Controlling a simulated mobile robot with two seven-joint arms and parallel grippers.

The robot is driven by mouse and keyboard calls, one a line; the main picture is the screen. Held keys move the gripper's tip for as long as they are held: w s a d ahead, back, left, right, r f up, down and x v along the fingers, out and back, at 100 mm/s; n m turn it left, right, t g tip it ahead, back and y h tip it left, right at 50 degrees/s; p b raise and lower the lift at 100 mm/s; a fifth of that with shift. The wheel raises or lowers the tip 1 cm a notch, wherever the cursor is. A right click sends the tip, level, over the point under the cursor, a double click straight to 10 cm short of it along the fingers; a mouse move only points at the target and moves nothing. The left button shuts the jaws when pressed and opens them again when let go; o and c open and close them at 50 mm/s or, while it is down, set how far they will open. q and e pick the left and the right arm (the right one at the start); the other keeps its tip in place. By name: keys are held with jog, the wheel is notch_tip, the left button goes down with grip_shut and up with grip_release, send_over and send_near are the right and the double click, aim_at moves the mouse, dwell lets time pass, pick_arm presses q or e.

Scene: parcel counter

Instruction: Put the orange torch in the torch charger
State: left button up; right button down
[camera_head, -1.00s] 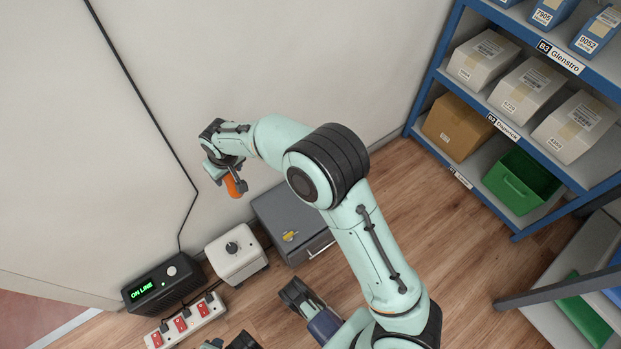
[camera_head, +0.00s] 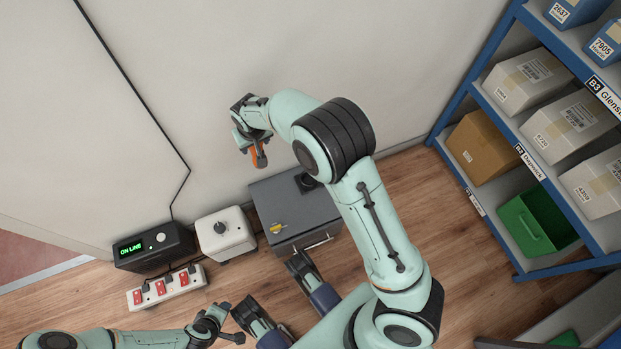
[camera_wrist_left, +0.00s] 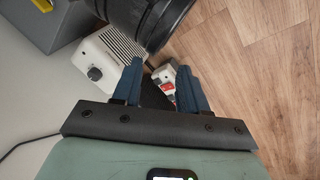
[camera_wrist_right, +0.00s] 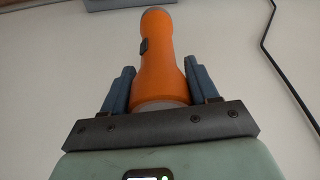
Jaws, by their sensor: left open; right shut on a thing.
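The orange torch (camera_head: 263,158) is held in my right gripper (camera_head: 253,145), up in front of the pale wall, with its free end pointing down in the head view. In the right wrist view the torch (camera_wrist_right: 160,60) stands lengthwise between the two fingers, shut around its grey-ended base. A black round holder (camera_head: 307,182), which looks like the torch charger, is on the grey box, partly beside my right arm. The torch is apart from it, above and to its left. My left gripper (camera_head: 232,323) is open and empty, low in the head view; its spread fingers show in the left wrist view (camera_wrist_left: 160,85).
The grey box (camera_head: 275,200) has a yellow item on top. Left of it are a white box with a knob (camera_head: 235,245), a black "ON LINE" unit (camera_head: 150,256) and a red-switched power strip (camera_head: 168,287). A blue shelf (camera_head: 458,100) with parcels stands right.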

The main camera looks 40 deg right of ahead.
pick_arm(q)
jog(key=s+d+r+g+p, duration=0.1)
jog(key=s+d+r+p, duration=0.1)
jog(key=s+d+r, duration=0.15)
pick_arm(e)
jog(key=s+d+f+m+g+h, duration=0.1)
jog(key=s+d+f+m, duration=0.2)
jog(key=d+m, duration=0.35)
jog(key=s+d+f+m+h, duration=0.1)
jog(key=s+d+f+m, duration=0.2)
jog(key=d, duration=0.6)
pick_arm(q)
jog(key=w+a+f+b, duration=0.2)
jog(key=a+f+b, duration=0.2)
jog(key=f, duration=0.4)
jog(key=shift+a+b, duration=0.25)
jog(key=shift+b, duration=0.55)
pick_arm(e)
notch_tip(320, 180, down, 20)
jog(key=w, duration=0.1)
pick_arm(q)
jog(key=shift+w+f, duration=0.1)
jog(key=shift+f, duration=0.05)
pick_arm(e)
jog(key=shift+f+n, duration=0.1)
jog(key=shift+n, duration=0.15)
